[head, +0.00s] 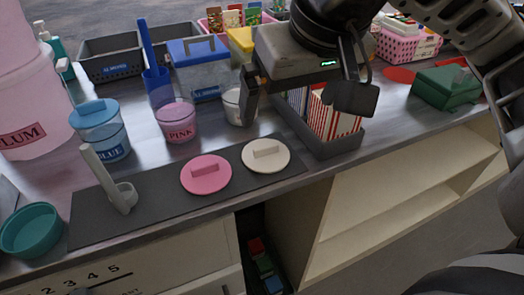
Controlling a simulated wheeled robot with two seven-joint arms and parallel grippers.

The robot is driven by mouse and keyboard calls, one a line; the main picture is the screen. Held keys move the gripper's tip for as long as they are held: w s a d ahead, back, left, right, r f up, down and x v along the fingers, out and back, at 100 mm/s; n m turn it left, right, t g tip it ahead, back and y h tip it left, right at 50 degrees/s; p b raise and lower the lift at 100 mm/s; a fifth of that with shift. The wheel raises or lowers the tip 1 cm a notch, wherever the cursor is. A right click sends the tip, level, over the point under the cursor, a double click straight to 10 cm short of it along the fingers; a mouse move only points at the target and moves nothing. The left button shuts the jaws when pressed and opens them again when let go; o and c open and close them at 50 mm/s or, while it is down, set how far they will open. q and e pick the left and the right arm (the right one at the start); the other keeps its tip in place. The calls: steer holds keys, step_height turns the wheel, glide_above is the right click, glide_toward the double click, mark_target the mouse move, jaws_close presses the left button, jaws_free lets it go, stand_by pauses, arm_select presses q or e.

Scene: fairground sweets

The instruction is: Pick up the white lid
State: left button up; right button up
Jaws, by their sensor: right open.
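The white lid (266,156) is a round disc with a raised bar handle. It lies flat on the dark grey mat (150,204), to the right of the pink lid (206,175). My right gripper (299,108) comes in from the top right and is open, its fingers spread apart. It is above and behind the white lid, in front of the grey box of striped bags, and does not touch the lid. Nothing shows between its fingers. My left gripper is not in view.
A clear tub (237,108), the PINK tub (177,122) and the BLUE tub (112,143) stand behind the mat. A pale scoop (122,196) is on the mat's left. The counter's front edge is near.

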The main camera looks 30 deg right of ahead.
steer(key=b, duration=0.1)
glide_above(267, 147)
steer(key=s, duration=0.3)
step_height(267, 147, down, 9)
steer(key=shift+s+f, duration=0.15)
steer(key=shift+w+x, duration=0.25)
steer(key=shift+x, duration=1.1)
steer(key=shift+w+x, duration=0.2)
steer(key=shift+x, duration=1.1)
steer(key=shift+a, duration=0.1)
steer(key=c, duration=0.9)
